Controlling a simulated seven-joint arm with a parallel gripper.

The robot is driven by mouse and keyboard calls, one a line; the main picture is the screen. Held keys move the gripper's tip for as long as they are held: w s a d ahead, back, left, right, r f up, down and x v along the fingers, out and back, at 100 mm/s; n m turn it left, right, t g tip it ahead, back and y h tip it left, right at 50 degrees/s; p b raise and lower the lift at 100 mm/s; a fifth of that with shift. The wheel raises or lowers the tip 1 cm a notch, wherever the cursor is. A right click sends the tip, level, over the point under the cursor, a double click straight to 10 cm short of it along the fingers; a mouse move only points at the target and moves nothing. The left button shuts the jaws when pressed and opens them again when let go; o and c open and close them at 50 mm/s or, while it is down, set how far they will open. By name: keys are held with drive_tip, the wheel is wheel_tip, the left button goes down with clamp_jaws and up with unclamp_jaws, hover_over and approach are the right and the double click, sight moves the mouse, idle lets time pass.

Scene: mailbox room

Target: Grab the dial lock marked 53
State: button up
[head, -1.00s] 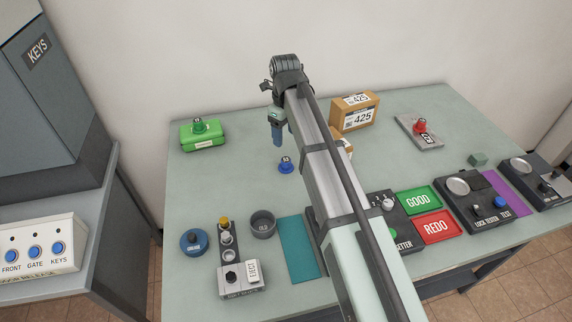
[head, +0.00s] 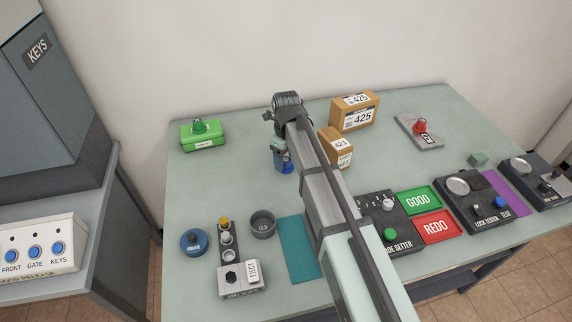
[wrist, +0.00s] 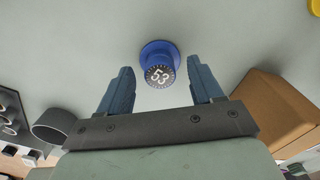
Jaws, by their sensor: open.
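The blue dial lock (wrist: 159,61) marked 53 stands on the table in the wrist view. Its dark numbered face is toward the camera, and it sits between and just beyond the tips of my gripper (wrist: 157,78). The fingers are apart and hold nothing. In the head view my gripper (head: 283,163) is low over the table, right at the blue dial lock (head: 287,169), which is mostly hidden behind it. I cannot tell whether the fingers touch the lock.
A cardboard box marked 421 (head: 337,149) stands close to the right of my gripper. A larger box marked 425 (head: 355,112) is behind it. A green case (head: 203,136) with a green lock is at back left. A grey cup (head: 262,225) is in front.

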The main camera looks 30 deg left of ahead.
drive_tip(key=shift+f, duration=0.6)
drive_tip(key=c, duration=1.2)
drive_tip(key=shift+r, duration=0.15)
